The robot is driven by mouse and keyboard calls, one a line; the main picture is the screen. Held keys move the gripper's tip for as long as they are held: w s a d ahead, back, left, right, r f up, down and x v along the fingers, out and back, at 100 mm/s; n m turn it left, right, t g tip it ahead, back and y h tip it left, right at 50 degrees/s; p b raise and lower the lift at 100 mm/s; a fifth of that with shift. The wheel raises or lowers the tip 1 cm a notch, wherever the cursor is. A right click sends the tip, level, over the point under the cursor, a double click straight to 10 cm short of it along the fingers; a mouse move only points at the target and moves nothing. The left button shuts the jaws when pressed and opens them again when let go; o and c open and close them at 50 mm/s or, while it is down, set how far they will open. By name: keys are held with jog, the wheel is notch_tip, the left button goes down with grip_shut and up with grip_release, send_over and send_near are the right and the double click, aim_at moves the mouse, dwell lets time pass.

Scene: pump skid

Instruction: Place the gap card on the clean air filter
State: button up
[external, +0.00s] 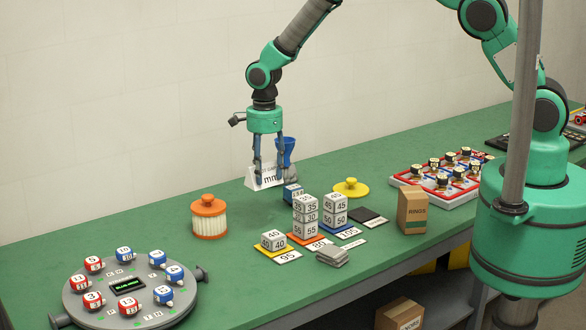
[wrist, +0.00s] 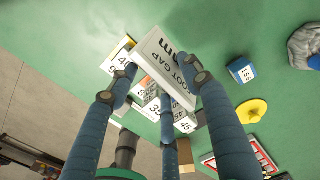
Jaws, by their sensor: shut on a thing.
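The gap card (external: 256,183) is a white folded tent card with black lettering. My gripper (external: 268,170) is shut on it, its blue fingers around the card. In the wrist view the card (wrist: 165,65) sits between the fingertips (wrist: 165,84), and "GAP" and "mm" can be read. The clean air filter (external: 209,220), a pale pleated cylinder with an orange cap, stands upright to the left of my gripper and nearer the camera. It is not in the wrist view.
A round grey tray (external: 130,290) with red and blue blocks is at the front left. Stacked number blocks (external: 305,215), a yellow lid (external: 351,187) and a brown box (external: 412,210) stand to the right. A blue funnel (external: 285,148) is behind my gripper. Table around the filter is clear.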

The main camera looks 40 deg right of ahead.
jog(key=s+a, duration=0.1)
jog(key=a, duration=0.1)
jog(key=s+a+r, duration=0.1)
jog(key=a, duration=0.1)
jog(key=shift+s+a, duration=0.1)
jog(key=shift+s, duration=0.2)
jog(key=shift+w, duration=0.1)
jog(key=p, duration=0.3)
send_over(209, 197)
jog(key=shift+w+f, duration=0.1)
jog(key=shift+f, duration=0.7)
jog(key=shift+f, duration=1.75)
jog(key=shift+c, duration=0.2)
jog(key=shift+f, duration=0.1)
jog(key=o, duration=1)
